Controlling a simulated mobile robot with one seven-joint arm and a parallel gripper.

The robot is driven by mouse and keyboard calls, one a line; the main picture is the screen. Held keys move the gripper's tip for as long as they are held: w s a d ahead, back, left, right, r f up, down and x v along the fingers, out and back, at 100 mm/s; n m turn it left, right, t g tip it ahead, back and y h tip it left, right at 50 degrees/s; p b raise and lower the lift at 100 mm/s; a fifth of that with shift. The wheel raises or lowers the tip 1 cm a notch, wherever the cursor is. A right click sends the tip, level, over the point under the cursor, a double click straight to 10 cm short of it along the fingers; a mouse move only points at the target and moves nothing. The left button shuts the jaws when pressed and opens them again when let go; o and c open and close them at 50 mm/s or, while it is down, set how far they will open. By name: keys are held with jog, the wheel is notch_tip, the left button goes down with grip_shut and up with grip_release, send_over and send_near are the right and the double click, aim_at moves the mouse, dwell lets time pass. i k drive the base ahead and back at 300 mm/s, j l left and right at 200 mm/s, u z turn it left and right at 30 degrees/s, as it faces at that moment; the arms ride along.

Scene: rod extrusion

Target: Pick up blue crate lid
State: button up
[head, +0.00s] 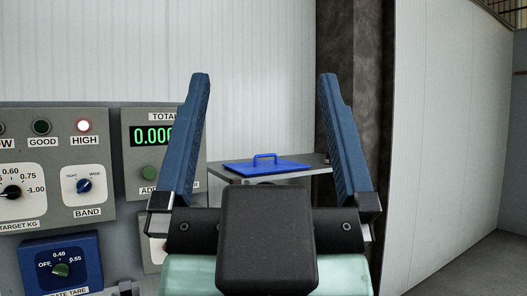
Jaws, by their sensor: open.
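The blue crate lid (262,168) is a flat blue panel with a raised loop handle (265,158) on top. It lies on a grey shelf or table (318,160) beyond my gripper in the head view. My gripper (264,80) is open, with its two blue fingers spread wide and pointing up in the picture. The lid shows between the fingers, farther away, and nothing is held. The black gripper body hides the area below the shelf.
A dark column (350,60) stands behind the right finger. Open floor (480,268) shows at the lower right.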

aim_at(255, 168)
jog(key=u, duration=0.4)
jog(key=i+l+u, duration=0.45)
jog(key=u, duration=0.15)
jog(key=i+l+u, duration=0.15)
jog(key=l+u, duration=0.15)
jog(key=i+l+u, duration=0.1)
jog(key=l+u, duration=0.25)
jog(key=l, duration=0.15)
jog(key=l+u, duration=0.3)
jog(key=i+l, duration=0.1)
jog(key=l, duration=0.5)
jog(key=i+l, duration=0.1)
jog(key=l, duration=0.45)
jog(key=i+l, duration=0.1)
jog(key=l, duration=0.5)
jog(key=i+l+u, duration=0.1)
jog(key=l, duration=0.5)
jog(key=i+l, duration=0.1)
